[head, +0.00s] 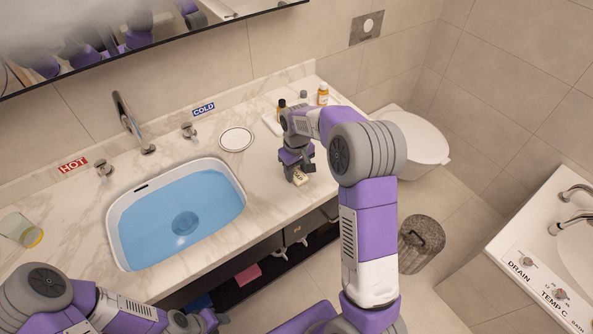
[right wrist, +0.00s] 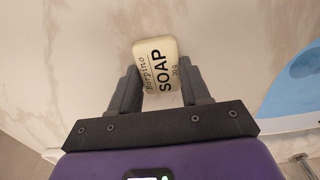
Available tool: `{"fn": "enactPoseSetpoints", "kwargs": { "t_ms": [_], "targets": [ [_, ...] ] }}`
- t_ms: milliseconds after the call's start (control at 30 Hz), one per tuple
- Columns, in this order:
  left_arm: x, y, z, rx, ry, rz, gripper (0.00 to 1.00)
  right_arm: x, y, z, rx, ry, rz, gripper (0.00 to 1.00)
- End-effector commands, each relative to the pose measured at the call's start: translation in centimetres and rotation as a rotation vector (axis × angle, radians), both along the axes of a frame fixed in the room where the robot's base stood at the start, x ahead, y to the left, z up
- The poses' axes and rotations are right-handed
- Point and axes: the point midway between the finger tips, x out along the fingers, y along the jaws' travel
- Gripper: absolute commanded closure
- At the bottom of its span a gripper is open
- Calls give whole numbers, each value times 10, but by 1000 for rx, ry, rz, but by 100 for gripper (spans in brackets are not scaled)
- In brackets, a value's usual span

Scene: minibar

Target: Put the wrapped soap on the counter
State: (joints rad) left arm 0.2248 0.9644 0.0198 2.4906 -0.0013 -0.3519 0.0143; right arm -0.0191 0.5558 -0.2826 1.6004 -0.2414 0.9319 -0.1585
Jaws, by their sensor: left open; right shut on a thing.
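The wrapped soap (right wrist: 158,65) is a cream block with "SOAP" printed in black. In the right wrist view it sits between the two dark fingers of my right gripper (right wrist: 160,92), which is shut on it. In the head view the soap (head: 300,177) shows below the right gripper (head: 298,168), over the front right part of the marble counter (head: 262,187). I cannot tell whether the soap touches the counter. My left gripper (head: 213,321) is at the bottom left of the head view, low near the counter's front edge, partly cut off, open and away from the soap.
A sink (head: 120,235) with blue water fills the counter's middle. A round white dish (head: 236,139), a dark bottle (head: 282,105) and an orange bottle (head: 322,94) stand behind. A glass (head: 20,230) is at the left. A toilet (head: 420,140) and a bin (head: 420,240) are at the right.

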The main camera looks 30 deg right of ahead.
Motion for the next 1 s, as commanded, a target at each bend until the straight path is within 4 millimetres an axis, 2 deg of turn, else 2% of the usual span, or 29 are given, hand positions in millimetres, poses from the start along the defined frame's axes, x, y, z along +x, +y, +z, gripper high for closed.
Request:
{"fn": "enactPoseSetpoints", "kwargs": {
  "t_ms": [167,200,333,700,867,1000],
  "targets": [
    [0,0,-2,0,0,0,59,0,0,-4,0,1,0,82],
    [0,0,-1,0,0,0,59,0,0,-3,0,1,0,49],
    [0,0,-1,0,0,0,59,0,0,-3,0,0,0,29],
    [0,0,1,0,0,0,59,0,0,4,0,-1,0,28],
    [0,0,9,0,0,0,59,1,0,29,-1,-4,0,28],
    [0,0,17,0,0,0,59,0,0,61,-1,-4,0,28]
  ]
}}
